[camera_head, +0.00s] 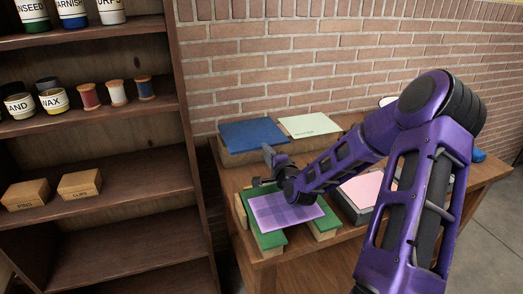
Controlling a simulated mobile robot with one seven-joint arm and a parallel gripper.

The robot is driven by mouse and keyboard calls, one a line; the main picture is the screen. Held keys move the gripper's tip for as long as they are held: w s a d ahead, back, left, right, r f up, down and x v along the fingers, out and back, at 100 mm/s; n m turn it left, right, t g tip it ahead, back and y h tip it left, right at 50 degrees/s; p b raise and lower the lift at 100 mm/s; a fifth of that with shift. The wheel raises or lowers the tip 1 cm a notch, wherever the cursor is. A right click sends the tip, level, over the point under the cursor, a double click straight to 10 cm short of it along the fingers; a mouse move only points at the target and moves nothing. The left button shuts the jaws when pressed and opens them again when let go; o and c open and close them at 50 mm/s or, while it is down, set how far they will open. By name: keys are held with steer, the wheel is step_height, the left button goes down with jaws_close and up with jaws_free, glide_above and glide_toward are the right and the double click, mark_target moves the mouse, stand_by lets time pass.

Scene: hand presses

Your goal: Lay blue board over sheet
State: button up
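The blue board (250,135) lies flat on a raised wooden ledge at the back left of the table. A thin purple checked sheet (284,216) lies on a green base (269,240) at the table's front left, with no board over it. A pink sheet (361,190) lies on a dark block to the right, partly hidden by my arm. My gripper (264,169) is between the blue board and the purple sheet, above the sheet's far edge. Its fingers look apart, with nothing seen between them.
A pale board with small lettering (309,125) lies right of the blue board. A shelf unit (95,208) with tins, spools and small boxes stands at left. A brick wall (270,65) is behind the table. My arm hides much of the table's right side.

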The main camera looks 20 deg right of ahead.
steer(key=shift+w+f+b, duration=0.15)
steer(key=shift+w+b, duration=0.2)
steer(key=shift+w, duration=0.7)
steer(key=shift+w+f+b, duration=0.15)
steer(key=shift+w+b, duration=0.15)
steer(key=shift+w, duration=0.7)
jaws_close()
steer(key=shift+f, duration=0.1)
step_height(320, 180, up, 3)
steer(key=shift+r+p, duration=0.1)
steer(key=shift+p, duration=0.75)
